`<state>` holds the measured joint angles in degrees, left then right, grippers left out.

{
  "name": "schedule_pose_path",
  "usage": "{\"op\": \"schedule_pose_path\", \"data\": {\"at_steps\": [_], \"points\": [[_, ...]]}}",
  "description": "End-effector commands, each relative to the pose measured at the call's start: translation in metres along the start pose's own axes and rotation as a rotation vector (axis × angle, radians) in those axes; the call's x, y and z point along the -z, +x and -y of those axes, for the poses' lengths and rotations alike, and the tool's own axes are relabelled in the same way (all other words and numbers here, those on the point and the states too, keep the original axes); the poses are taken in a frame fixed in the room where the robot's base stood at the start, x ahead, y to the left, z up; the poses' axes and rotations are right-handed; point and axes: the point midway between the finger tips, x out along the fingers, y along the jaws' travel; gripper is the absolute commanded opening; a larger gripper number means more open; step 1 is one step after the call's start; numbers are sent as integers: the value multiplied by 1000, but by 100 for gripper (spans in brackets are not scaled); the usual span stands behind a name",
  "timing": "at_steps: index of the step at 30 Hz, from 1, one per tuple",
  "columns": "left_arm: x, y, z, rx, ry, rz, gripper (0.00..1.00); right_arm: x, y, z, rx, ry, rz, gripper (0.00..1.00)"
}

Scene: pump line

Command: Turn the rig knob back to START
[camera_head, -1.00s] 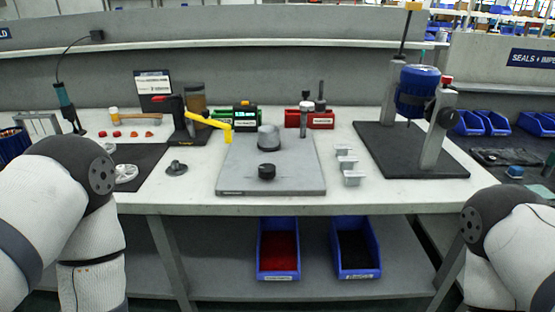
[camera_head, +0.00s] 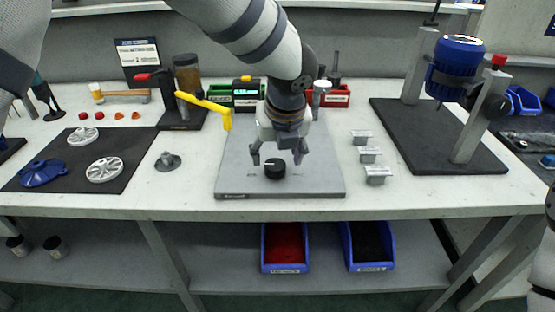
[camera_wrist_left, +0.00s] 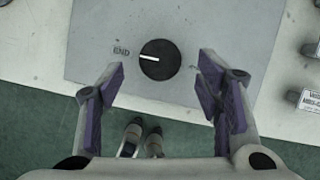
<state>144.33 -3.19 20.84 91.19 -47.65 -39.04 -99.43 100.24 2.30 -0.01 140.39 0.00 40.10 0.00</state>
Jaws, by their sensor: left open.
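The black rig knob (camera_head: 275,169) sits near the front edge of the grey rig plate (camera_head: 235,180). In the left wrist view the knob (camera_wrist_left: 159,59) is round, and its white pointer line points left at the word END. My left gripper (camera_head: 277,157) is over the plate, just above and behind the knob in the head view. Its open fingers (camera_wrist_left: 159,85) are spread on either side of the knob's position, with nothing between them, and the knob lies beyond the fingertips. No START mark can be read. My right gripper does not show in either view.
Several grey metal blocks (camera_head: 370,155) stand right of the plate. A small grey part (camera_head: 167,161) and a black mat (camera_head: 60,160) lie to the left. A yellow-handled tool (camera_head: 203,104) stands behind. The motor rig (camera_head: 455,68) is at the right.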

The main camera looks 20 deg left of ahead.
Motion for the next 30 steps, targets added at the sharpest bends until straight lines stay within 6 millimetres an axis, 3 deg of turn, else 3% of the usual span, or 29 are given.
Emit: {"op": "schedule_pose_path", "data": {"at_steps": [1, 5, 14, 15, 21, 30], "points": [[2, 14, 0, -4, 1, -6, 59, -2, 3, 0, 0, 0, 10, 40], [1, 30, 0, -1, -1, -4, 59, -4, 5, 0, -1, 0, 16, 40], [0, 34, 0, 1, -2, 0, 59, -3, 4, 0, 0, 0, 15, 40], [0, 34, 0, 1, -2, 0, 57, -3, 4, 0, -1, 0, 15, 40], [0, 34, 0, 1, -2, 0, 11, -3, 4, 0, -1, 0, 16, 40], [0, 34, 0, -8, -23, -1, 11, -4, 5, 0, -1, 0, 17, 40]]}}
